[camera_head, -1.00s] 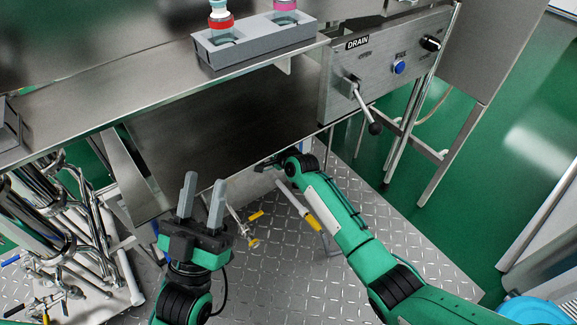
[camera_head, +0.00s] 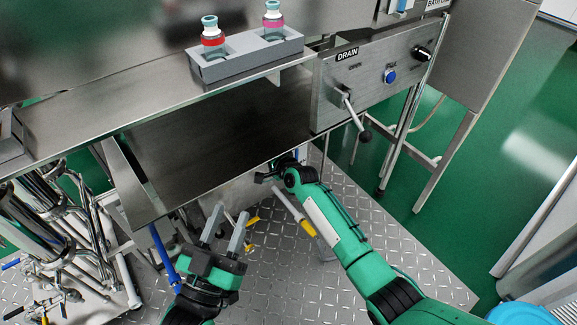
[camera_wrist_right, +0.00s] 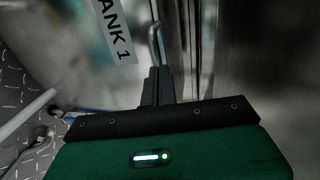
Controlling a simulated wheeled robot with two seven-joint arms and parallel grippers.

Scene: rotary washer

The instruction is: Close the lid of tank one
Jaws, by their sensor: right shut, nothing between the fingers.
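The "TANK 1" label (camera_wrist_right: 114,28) shows in the right wrist view, on a pale, blurred surface at upper left. A bent metal handle (camera_wrist_right: 154,38) stands beside it, just beyond my right fingertips. My right gripper (camera_wrist_right: 157,74) is shut and empty; I cannot tell whether its tips touch the handle. In the head view my right gripper (camera_head: 266,178) is small and partly hidden near the steel bench's lower front edge. I cannot make out the tank lid's outline or how far it stands open. My left gripper (camera_head: 229,210) is open and empty in front of the bench.
The steel bench (camera_head: 90,105) carries a grey holder (camera_head: 240,66) with two capped bottles. A drain panel with a lever (camera_head: 352,112) and blue button (camera_head: 390,76) is at right. Shiny pipes (camera_head: 50,215) crowd the left. Yellow-handled valves (camera_head: 297,220) are near my right arm.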

